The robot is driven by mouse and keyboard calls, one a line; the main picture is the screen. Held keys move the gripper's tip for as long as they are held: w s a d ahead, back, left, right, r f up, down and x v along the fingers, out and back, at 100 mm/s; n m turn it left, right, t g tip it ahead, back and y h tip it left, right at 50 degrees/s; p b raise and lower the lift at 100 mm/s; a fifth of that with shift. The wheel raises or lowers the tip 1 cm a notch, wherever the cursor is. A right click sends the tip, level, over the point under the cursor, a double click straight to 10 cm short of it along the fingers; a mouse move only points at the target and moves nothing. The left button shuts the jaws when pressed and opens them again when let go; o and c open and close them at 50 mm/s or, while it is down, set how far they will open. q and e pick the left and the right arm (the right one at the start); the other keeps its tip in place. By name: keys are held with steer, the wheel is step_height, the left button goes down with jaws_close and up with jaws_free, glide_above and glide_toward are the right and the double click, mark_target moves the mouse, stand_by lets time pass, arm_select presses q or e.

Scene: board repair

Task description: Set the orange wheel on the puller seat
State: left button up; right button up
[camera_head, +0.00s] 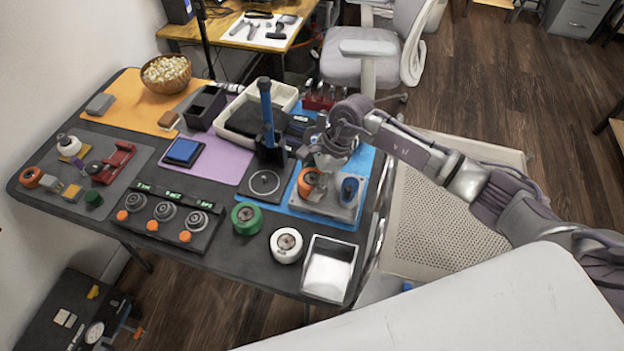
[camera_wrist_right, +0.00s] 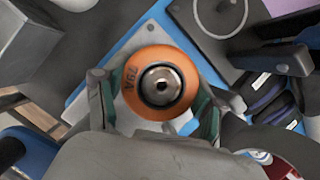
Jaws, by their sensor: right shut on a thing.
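The orange wheel (camera_head: 307,181) is in my right gripper (camera_head: 316,172), over the grey metal plate (camera_head: 329,209) on the blue mat. In the right wrist view the wheel (camera_wrist_right: 160,82) shows a metal hub and "79A" on its face; the fingers of my right gripper (camera_wrist_right: 158,104) flank it. I cannot tell whether the wheel touches the plate. A blue-handled press-like tool (camera_head: 266,112) stands behind, and its dark base has a ringed round spot (camera_head: 264,182), empty, left of the wheel. Which part is the puller seat is not labelled. My left gripper is out of view.
A blue knob-like part (camera_head: 349,190) stands right beside the wheel. A green wheel (camera_head: 246,218), a white wheel (camera_head: 286,245) and a metal tray (camera_head: 329,270) line the front edge. A dial panel (camera_head: 172,214) is left. A white bin (camera_head: 285,95) is behind.

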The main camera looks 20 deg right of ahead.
stand_by(0.6)
steer(key=o, duration=1.3)
steer(key=shift+o, duration=0.3)
steer(key=shift+w+r, duration=0.1)
steer(key=shift+d+r+p, duration=0.1)
steer(key=shift+r+p, duration=0.55)
steer(key=shift+r, duration=0.8)
steer(key=shift+r+p, duration=1)
steer(key=shift+r, duration=0.95)
steer(key=shift+f, duration=0.1)
